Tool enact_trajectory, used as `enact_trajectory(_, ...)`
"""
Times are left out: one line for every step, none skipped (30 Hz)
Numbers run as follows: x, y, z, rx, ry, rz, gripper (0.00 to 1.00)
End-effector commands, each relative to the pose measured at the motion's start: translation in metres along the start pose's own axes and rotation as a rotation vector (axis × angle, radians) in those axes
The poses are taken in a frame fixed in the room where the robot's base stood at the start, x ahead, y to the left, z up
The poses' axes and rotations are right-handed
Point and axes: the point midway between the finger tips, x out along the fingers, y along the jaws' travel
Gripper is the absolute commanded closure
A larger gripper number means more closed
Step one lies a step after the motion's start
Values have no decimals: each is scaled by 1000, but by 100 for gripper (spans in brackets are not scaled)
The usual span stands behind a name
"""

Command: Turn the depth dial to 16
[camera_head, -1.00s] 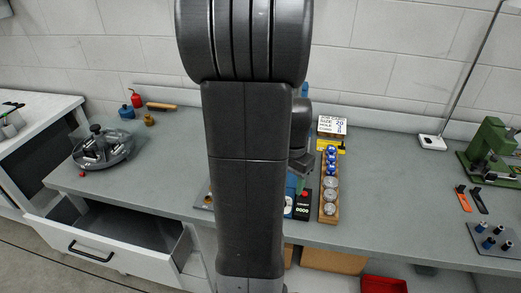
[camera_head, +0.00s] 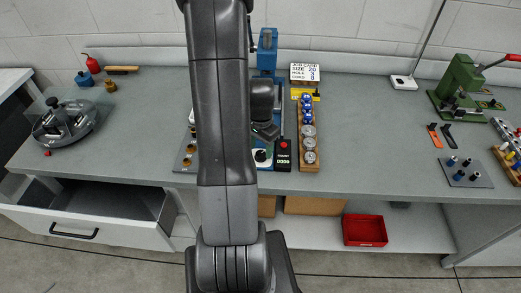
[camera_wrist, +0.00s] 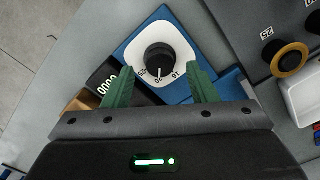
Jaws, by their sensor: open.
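The depth dial (camera_wrist: 158,58) is a black round knob on a white plate (camera_wrist: 183,50) on a blue base. The numbers 16 and 20 show on the plate's near side, and a pale mark on the knob seems to point near 20. In the head view the dial (camera_head: 262,156) is small, at the front of the blue machine (camera_head: 267,50). My gripper (camera_wrist: 160,70) is open, its green fingers on either side of the dial's near edge, with nothing between them. I cannot tell its height above the knob. It also shows in the head view (camera_head: 266,131), partly hidden.
A black counter reading 0000 (camera_wrist: 105,82) sits left of the dial. A wooden block of round pieces (camera_head: 309,146) stands right of it in the head view, before a job card (camera_head: 304,72). A drawer (camera_head: 84,222) hangs open at left.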

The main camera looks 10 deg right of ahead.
Motion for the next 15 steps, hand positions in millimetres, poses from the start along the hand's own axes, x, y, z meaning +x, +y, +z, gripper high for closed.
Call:
enact_trajectory(6, 0, 0, 0, -3, 3, 48)
enact_trajectory(9, 0, 0, 0, -3, 2, 48)
enact_trajectory(13, 0, 0, 0, -2, 2, 48)
enact_trajectory(16, 0, 0, 0, -2, 2, 48)
enact_trajectory(18, 0, 0, 0, -2, 2, 48)
enact_trajectory(20, 0, 0, 0, -1, 1, 48)
enact_trajectory(22, 0, 0, 0, 0, 0, 48)
enact_trajectory(23, 0, 0, 0, 0, 0, 48)
enact_trajectory(24, 0, 0, 0, 0, 0, 48)
enact_trajectory(25, 0, 0, 0, 0, 0, 48)
enact_trajectory(26, 0, 0, 0, 0, 0, 48)
enact_trajectory(26, 0, 0, 0, 0, 0, 48)
enact_trajectory(26, 0, 0, 0, 0, 0, 48)
enact_trajectory(26, 0, 0, 0, 0, 0, 48)
enact_trajectory(26, 0, 0, 0, 0, 0, 48)
